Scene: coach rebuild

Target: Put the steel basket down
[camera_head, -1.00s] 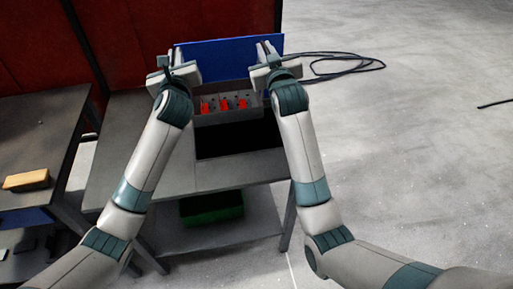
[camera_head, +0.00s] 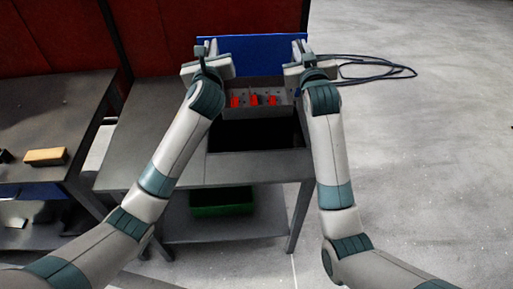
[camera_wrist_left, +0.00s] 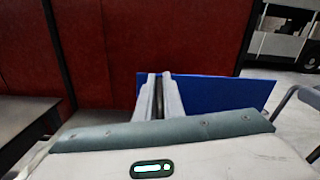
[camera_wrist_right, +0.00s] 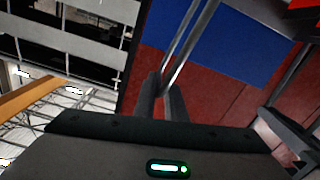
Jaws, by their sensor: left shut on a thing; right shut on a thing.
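The grey steel basket (camera_head: 284,110), with several red parts in it, is between my two grippers in the head view, over the far part of the grey bench. My left gripper (camera_head: 204,50) is at its left side and my right gripper (camera_head: 307,52) at its right side. Both are shut. In the right wrist view, the fingers (camera_wrist_right: 164,90) close on a thin metal bar. In the left wrist view, the fingers (camera_wrist_left: 157,90) are close together and what they hold is hidden. I cannot tell whether the basket touches anything below it.
A dark rectangular opening (camera_head: 255,134) lies in front of the basket in the grey bench (camera_head: 150,140). A blue panel (camera_head: 262,52) stands behind. A green bin (camera_head: 222,202) is on the lower shelf. A second table with a tan block (camera_head: 45,157) is left; cables (camera_head: 375,70) lie right.

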